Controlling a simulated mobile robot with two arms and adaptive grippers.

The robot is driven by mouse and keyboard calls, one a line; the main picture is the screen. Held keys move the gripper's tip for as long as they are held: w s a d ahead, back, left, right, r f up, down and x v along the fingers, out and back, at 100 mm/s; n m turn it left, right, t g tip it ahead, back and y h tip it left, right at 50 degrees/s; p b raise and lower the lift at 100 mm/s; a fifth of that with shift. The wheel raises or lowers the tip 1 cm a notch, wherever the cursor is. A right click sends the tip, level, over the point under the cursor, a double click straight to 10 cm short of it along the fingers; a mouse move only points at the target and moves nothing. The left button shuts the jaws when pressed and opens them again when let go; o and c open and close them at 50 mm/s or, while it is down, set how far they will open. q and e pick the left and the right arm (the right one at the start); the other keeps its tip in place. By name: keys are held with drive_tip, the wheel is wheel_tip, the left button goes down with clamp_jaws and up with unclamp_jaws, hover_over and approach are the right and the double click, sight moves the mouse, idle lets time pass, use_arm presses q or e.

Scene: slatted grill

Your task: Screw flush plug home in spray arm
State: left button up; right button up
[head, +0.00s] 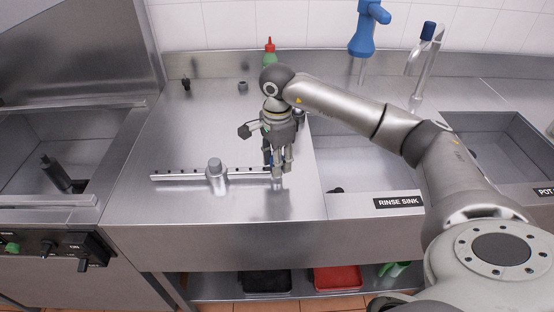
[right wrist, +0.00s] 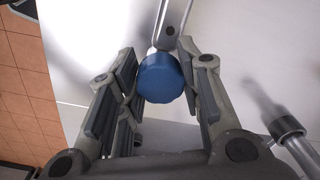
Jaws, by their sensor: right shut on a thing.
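The spray arm (head: 190,176), a thin metal bar with a row of dark holes, lies on the steel counter (head: 165,215). A round upright hub (head: 216,175) stands on it. My right gripper (head: 277,168) is at the bar's right end, fingers pointing down, and covers that end. In the right wrist view, the right gripper (right wrist: 163,90) is shut on a blue round plug (right wrist: 163,80). A grey metal piece (right wrist: 172,28) shows just beyond the plug; I cannot tell whether the plug is seated in it. My left gripper is out of view.
A green bottle with a red cap (head: 270,48) stands behind my right wrist. Small dark fittings (head: 186,84) and (head: 243,86) stand at the counter's back. The rinse sink (head: 365,160) opens to the right, a basin (head: 50,135) to the left. The counter's front left is clear.

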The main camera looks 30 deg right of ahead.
drive_tip(key=m, duration=0.3)
idle(0.4)
drive_tip(key=shift+m, duration=1.6)
drive_tip(key=shift+m+p, duration=0.35)
drive_tip(key=shift+m, duration=1.25)
drive_tip(key=shift+m, duration=1.6)
drive_tip(key=shift+m+p, duration=0.5)
drive_tip(key=shift+m, duration=1.1)
